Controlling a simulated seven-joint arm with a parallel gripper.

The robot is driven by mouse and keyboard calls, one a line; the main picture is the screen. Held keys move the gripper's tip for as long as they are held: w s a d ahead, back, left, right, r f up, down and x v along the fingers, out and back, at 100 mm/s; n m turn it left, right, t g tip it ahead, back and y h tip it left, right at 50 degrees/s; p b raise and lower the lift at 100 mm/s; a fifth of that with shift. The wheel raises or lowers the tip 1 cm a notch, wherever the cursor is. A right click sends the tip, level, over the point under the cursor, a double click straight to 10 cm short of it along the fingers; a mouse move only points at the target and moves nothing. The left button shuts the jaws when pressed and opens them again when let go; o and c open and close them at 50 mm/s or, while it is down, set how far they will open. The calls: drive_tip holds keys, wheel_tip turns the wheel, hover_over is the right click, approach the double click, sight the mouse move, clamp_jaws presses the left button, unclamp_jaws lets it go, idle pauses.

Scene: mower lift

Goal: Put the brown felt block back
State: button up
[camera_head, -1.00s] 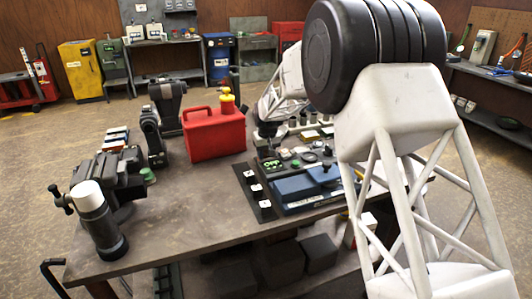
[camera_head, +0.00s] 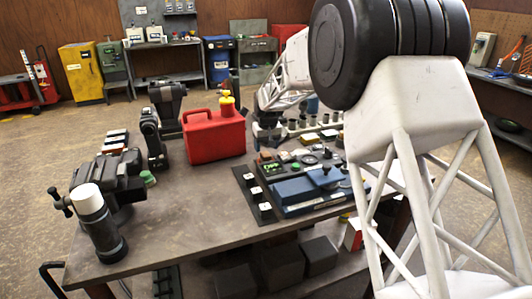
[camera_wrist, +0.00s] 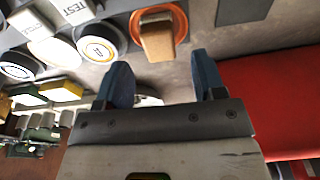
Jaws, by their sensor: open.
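A brown block (camera_wrist: 158,40) stands in a round orange holder (camera_wrist: 170,14) at the top of the wrist view. It looks like the felt block, though the material is hard to tell. A small brown block (camera_head: 265,155) also shows in the head view, behind the blue tray on the bench. My gripper (camera_wrist: 160,72) is open, its two blue fingers apart with nothing between them. The brown block is just beyond the fingertips, roughly in line with the gap. In the head view, my gripper is too small and dark to make out clearly.
A red fuel can (camera_head: 213,136) stands left of my gripper in the head view; its side fills the right of the wrist view (camera_wrist: 275,95). Round labelled parts (camera_wrist: 95,45) sit beside the orange holder. A blue tray (camera_head: 305,187) is nearer. The front left bench top (camera_head: 180,215) is clear.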

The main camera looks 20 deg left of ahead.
sight(267, 156)
drive_tip(key=shift+s+d+r, duration=0.1)
drive_tip(key=shift+s+r, duration=0.05)
drive_tip(key=shift+r, duration=1.25)
drive_tip(key=shift+d+r, duration=0.1)
drive_tip(key=shift+d, duration=0.15)
drive_tip(key=s+d+r+m, duration=0.1)
drive_tip(key=s+d+r, duration=0.4)
drive_tip(key=d, duration=0.7)
drive_tip(key=s+d+r+m, duration=0.2)
drive_tip(key=s+d+r, duration=0.35)
drive_tip(key=d, duration=0.65)
drive_tip(key=s+d+r+m, duration=0.1)
drive_tip(key=s+d+r, duration=0.45)
drive_tip(key=d, duration=0.55)
drive_tip(key=s+d+m+t, duration=0.1)
drive_tip(key=s+d+m, duration=0.1)
drive_tip(key=s+d, duration=1.2)
drive_tip(key=s+d+f+m, duration=0.1)
drive_tip(key=s+d+f, duration=0.2)
drive_tip(key=s, duration=0.6)
drive_tip(key=s+d+f+m+h, duration=0.1)
drive_tip(key=s+d+f, duration=0.2)
drive_tip(key=s, duration=0.7)
drive_tip(key=shift+d+m, duration=0.4)
drive_tip(key=shift+d, duration=0.4)
drive_tip(key=shift+f, duration=0.1)
